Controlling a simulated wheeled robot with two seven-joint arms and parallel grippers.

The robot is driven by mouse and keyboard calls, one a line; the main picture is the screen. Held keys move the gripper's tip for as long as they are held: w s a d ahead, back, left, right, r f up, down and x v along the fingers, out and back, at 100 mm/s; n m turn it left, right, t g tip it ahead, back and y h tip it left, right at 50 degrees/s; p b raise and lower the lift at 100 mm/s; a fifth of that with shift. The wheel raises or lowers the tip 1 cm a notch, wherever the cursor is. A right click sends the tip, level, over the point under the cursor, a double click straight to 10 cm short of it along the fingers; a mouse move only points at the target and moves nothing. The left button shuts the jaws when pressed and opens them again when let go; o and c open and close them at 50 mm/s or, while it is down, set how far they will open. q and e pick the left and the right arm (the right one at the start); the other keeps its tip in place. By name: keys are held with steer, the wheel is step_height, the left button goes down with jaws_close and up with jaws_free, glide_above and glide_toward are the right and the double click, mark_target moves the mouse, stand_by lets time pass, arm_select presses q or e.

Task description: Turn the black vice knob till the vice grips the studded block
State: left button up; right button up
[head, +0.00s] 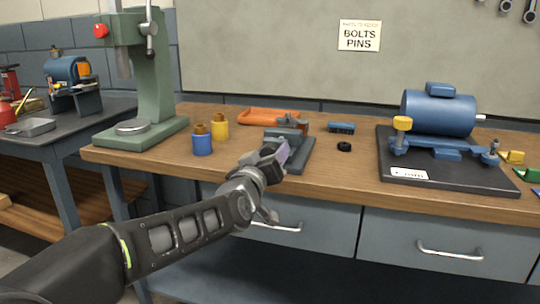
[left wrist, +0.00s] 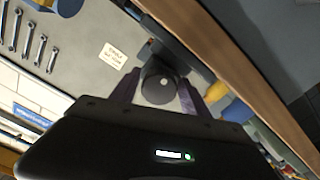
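The grey vice (head: 299,155) stands on the wooden workbench, partly hidden behind my left gripper (head: 275,152) in the head view. In the left wrist view the round dark knob (left wrist: 159,86) lies between the two purplish fingers of my left gripper (left wrist: 158,82), end face towards the camera. The fingers are at either side of it; whether they touch it I cannot tell. The knob is hidden in the head view. I cannot make out a studded block between the jaws. My right gripper is in neither view.
A small blue piece (head: 341,127) and a black ring (head: 344,147) lie right of the vice. An orange tray (head: 262,115) is behind. A blue motor (head: 438,112) on a black board stands right.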

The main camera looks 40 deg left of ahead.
arm_select(q)
steer(key=shift+o, duration=1)
steer(key=shift+s, duration=0.1)
steer(key=v, duration=0.7)
steer(key=shift+s+d+p, duration=0.15)
steer(key=shift+s+p, duration=0.15)
steer(key=shift+p, duration=0.1)
